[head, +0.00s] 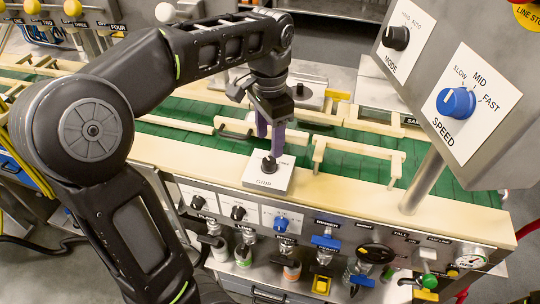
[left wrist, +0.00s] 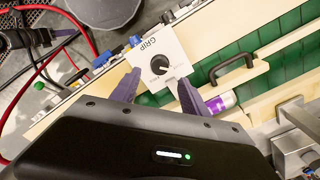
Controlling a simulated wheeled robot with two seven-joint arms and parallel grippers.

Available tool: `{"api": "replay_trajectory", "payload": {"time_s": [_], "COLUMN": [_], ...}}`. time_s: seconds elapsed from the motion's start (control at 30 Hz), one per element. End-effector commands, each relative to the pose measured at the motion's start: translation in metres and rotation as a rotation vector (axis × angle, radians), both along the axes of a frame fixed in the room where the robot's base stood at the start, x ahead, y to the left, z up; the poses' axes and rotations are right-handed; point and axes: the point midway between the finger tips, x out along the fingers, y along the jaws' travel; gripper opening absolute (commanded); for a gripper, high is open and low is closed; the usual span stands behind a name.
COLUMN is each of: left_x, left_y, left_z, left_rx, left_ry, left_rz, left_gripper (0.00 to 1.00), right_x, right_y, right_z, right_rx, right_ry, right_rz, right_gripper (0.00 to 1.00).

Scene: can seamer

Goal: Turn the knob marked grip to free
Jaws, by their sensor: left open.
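The grip knob (head: 269,163) is a small black knob on a white box (head: 256,181) marked GRIP, on the pale ledge in front of the green belt. In the left wrist view the knob (left wrist: 161,66) sits on its white plate (left wrist: 151,54); the small position words are too blurred to read, so I cannot tell its setting. My left gripper (head: 270,146) points down over the knob with purple fingers apart. In the left wrist view the gripper (left wrist: 156,80) has one finger on each side of the plate, with no clear contact on the knob. My right gripper is not in view.
A front panel below holds several small knobs (head: 238,213) and valves. A speed knob (head: 456,102) and a mode knob (head: 396,37) are on the tilted box at right, on a metal post (head: 425,180). Wooden guide rails (head: 350,150) stand over the green belt (head: 460,180).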

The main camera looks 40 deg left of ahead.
Motion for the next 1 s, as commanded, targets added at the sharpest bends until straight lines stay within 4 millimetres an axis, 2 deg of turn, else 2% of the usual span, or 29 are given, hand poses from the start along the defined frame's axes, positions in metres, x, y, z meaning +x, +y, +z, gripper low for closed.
{"api": "replay_trajectory", "payload": {"time_s": [0.3,0.43,0.8,1.0], "left_x": [-0.002,-0.001,0.000,0.000], "left_y": [0.000,0.000,0.000,0.000], "left_z": [-0.047,-0.062,-0.069,-0.068], "left_rx": [-0.001,-0.001,-0.001,-0.001], "left_ry": [0.006,0.003,0.000,0.000], "left_rz": [0.000,0.001,0.001,0.001], "left_gripper": [0.53,0.53,0.53,0.36], "right_x": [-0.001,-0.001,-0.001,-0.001], "right_y": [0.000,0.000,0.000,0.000], "right_z": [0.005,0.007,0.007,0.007], "right_rx": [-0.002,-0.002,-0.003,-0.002], "right_ry": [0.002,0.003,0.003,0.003], "right_rz": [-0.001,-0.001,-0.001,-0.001], "right_gripper": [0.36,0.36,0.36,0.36]}}
